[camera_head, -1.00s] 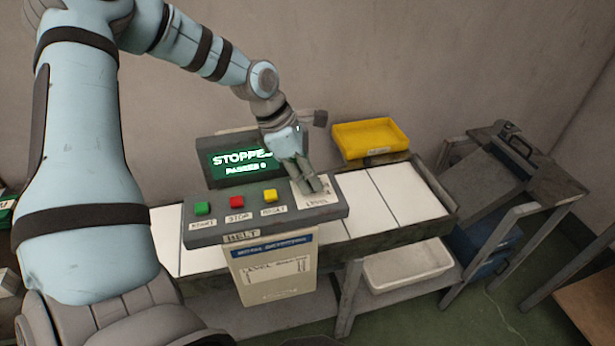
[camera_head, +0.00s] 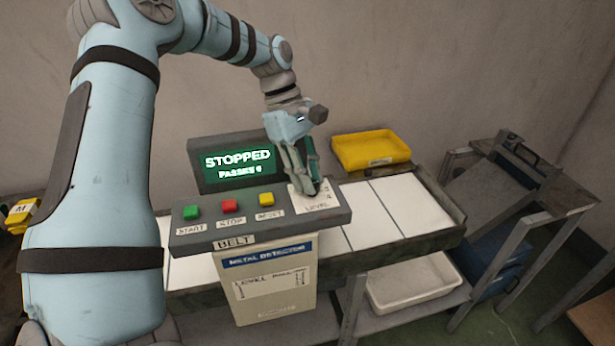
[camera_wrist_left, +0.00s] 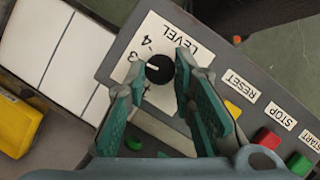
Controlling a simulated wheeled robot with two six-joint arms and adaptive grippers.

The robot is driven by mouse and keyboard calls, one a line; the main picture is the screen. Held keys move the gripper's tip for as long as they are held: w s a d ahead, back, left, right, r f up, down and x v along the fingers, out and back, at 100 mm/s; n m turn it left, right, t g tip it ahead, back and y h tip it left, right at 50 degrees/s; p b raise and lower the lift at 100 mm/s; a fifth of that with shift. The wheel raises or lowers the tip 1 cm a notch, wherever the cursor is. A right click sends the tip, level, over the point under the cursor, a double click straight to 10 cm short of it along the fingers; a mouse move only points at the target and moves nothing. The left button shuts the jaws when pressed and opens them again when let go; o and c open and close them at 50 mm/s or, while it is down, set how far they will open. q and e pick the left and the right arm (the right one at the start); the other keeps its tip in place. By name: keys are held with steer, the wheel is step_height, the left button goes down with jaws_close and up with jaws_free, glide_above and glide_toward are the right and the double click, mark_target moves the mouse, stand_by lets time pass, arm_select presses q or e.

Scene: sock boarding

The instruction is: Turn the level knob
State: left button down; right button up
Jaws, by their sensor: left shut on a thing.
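The level knob (camera_wrist_left: 159,69) is small, round and black with a white pointer line, on a white plate marked LEVEL. In the wrist view its line points left, towards the 3; the 4 is beside it. My left gripper (camera_head: 310,189) reaches down onto the plate from above, with its green-padded fingers on either side of the knob, shut on it. In the head view the fingers hide the knob, and part of the LEVEL plate (camera_head: 318,207) shows. My right gripper is not in view.
The control panel (camera_head: 225,235) has green, red and yellow buttons left of the plate. Behind it a screen (camera_head: 237,165) reads STOPPED. A yellow bin (camera_head: 371,150) stands behind the white belt (camera_head: 400,205). A white tray (camera_head: 415,285) sits on the lower shelf.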

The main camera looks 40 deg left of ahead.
arm_select(q)
steer(key=shift+s+f, duration=0.15)
steer(key=shift+f, duration=0.05)
stand_by(0.3)
steer(key=c, duration=1.3)
jaws_free()
steer(key=shift+c, duration=0.2)
steer(key=shift+r, duration=0.1)
steer(key=v, duration=1.2)
steer(key=shift+w, duration=0.25)
